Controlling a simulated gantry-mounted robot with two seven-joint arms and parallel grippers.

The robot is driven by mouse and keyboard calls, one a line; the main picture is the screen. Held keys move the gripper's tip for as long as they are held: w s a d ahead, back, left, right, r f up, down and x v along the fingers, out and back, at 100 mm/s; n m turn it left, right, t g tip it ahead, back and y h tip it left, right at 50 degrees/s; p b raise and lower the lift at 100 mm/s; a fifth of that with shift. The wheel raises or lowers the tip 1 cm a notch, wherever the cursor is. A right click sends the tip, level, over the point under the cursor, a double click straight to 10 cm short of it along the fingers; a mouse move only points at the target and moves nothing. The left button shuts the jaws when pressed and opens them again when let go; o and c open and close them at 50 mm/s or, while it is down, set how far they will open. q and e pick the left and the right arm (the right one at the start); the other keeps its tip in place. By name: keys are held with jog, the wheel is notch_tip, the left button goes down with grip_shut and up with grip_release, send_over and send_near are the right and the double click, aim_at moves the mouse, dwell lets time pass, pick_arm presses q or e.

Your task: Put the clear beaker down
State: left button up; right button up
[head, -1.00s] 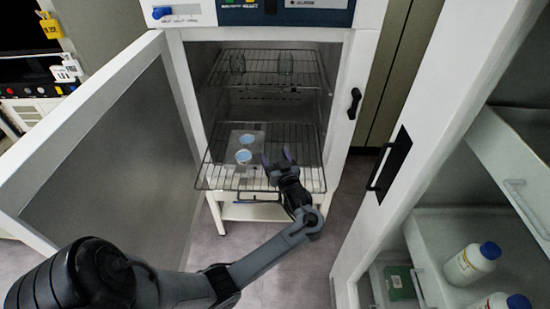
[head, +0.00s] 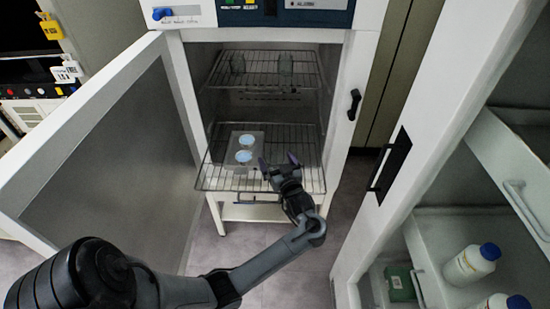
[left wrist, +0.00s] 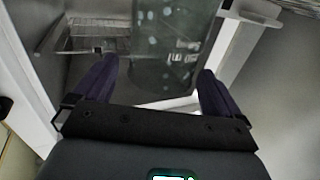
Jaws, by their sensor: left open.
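My left gripper (head: 279,161) is open over the front part of the lower wire shelf in the open cabinet. In the left wrist view, a clear, greenish thing with white markings, which looks like the clear beaker (left wrist: 170,50), lies beyond and between the spread fingers of my left gripper (left wrist: 158,72). I cannot tell whether a finger touches it. In the head view I cannot make out the beaker's outline. My right gripper is not in view.
The lower wire shelf (head: 215,183) carries a flat plate with two pale blue round things (head: 244,156) left of my gripper. The cabinet door (head: 110,150) stands open at left. Another open door edge is at right.

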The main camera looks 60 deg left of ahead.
pick_arm(q)
jog(key=s+d+f+m+t+h, duration=0.1)
jog(key=d+f+m+t+h, duration=0.5)
jog(key=d, duration=0.5)
jog(key=s+d+f+m+t+h, duration=0.1)
jog(key=d+f+m+h, duration=0.25)
jog(key=d+h, duration=0.65)
jog(key=s+d+m+g+h, duration=0.1)
jog(key=s+d+m+g, duration=0.2)
jog(key=s+d, duration=0.3)
jog(key=s+d+m+g+h, duration=0.1)
jog(key=s+d+m+g, duration=0.2)
jog(key=s, duration=1)
jog(key=d+m, duration=0.2)
jog(key=d, duration=0.1)
jog(key=shift+f+g, duration=0.25)
jog(key=shift+g, duration=0.05)
jog(key=shift+d+r+p, duration=0.1)
jog(key=shift+p, duration=0.25)
notch_tip(320, 180, up, 32)
jog(key=p, duration=3.2)
jog(key=shift+r, duration=0.15)
